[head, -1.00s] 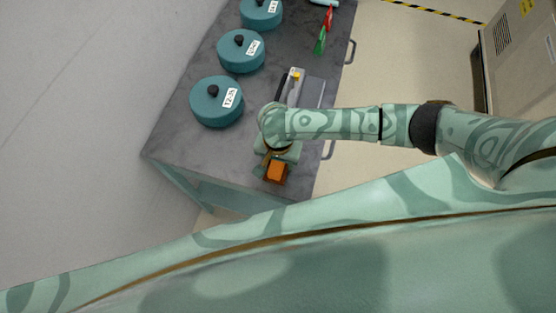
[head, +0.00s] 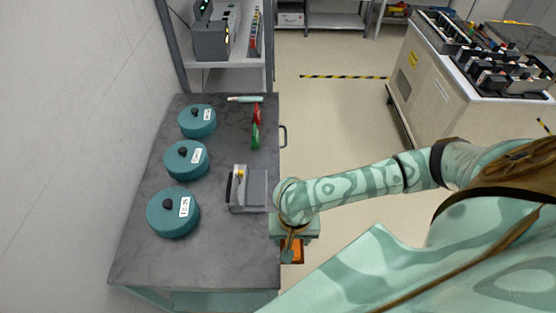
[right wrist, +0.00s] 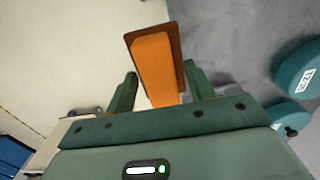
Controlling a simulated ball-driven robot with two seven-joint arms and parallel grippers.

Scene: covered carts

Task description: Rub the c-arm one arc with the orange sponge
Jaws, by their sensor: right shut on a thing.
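The orange sponge (head: 292,250), block-shaped with a brown edge, is in my right gripper (head: 291,240), just off the right edge of the grey table near its front corner. In the right wrist view the sponge (right wrist: 158,68) stands between the two green fingers of the right gripper (right wrist: 162,86), which are shut on it. My forearm and wrist partly cover the sponge in the head view. I cannot make out anything that is clearly a c-arm. My left gripper is not in view.
The grey table (head: 225,255) holds several teal round lidded pots (head: 172,216), a grey device (head: 250,188) and a red and green item (head: 256,125). A shelf (head: 225,75) stands behind it. A cart with equipment (head: 425,85) stands right. The floor between is clear.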

